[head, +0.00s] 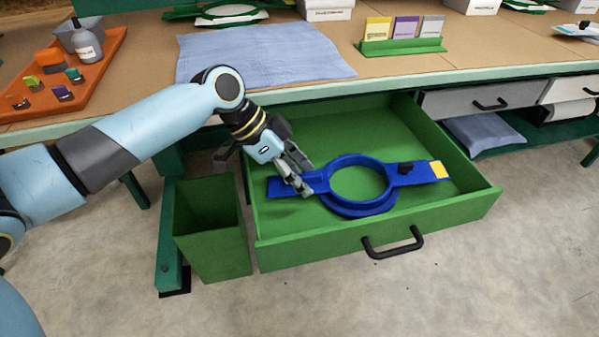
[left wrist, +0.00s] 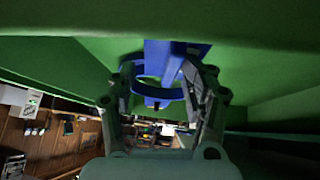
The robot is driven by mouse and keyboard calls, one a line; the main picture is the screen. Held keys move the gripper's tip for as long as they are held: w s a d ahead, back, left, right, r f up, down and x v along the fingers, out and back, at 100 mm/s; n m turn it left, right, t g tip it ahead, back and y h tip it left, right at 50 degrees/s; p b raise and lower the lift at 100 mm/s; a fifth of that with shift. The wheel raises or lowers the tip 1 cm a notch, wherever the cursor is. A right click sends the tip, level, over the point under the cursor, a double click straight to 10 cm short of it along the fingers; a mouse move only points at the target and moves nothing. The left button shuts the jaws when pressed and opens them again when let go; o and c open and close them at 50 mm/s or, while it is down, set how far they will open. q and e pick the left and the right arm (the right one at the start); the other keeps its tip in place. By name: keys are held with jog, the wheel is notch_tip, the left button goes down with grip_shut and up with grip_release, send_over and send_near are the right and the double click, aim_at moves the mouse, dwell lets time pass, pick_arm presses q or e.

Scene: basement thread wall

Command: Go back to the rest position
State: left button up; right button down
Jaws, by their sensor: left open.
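My left gripper (head: 298,178) is open and reaches down into the open green drawer (head: 465,212). Its fingers are over the left arm of a blue embroidery-hoop-like ring frame (head: 362,206), which lies in the drawer. The frame has a round opening, a black knob and a yellow patch at its right end. In the left wrist view, the open fingers (left wrist: 163,85) stand on both sides of the blue frame (left wrist: 157,92), with nothing gripped. I cannot tell whether a finger touches the frame. My right gripper is in neither view.
The worktop edge (head: 370,83) runs above the drawer. A green bin (head: 212,250) stands left of the drawer. On the worktop are a blue cloth (head: 262,55), an orange tray (head: 108,70) and a green card holder (head: 402,47). The drawer's front has a black handle (head: 393,244).

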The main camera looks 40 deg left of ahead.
pick_arm(q)
jog(key=v, duration=0.7)
jog(key=shift+s+a+r, duration=0.1)
jog(key=shift+a+r, duration=0.05)
jog(key=shift+r, duration=0.05)
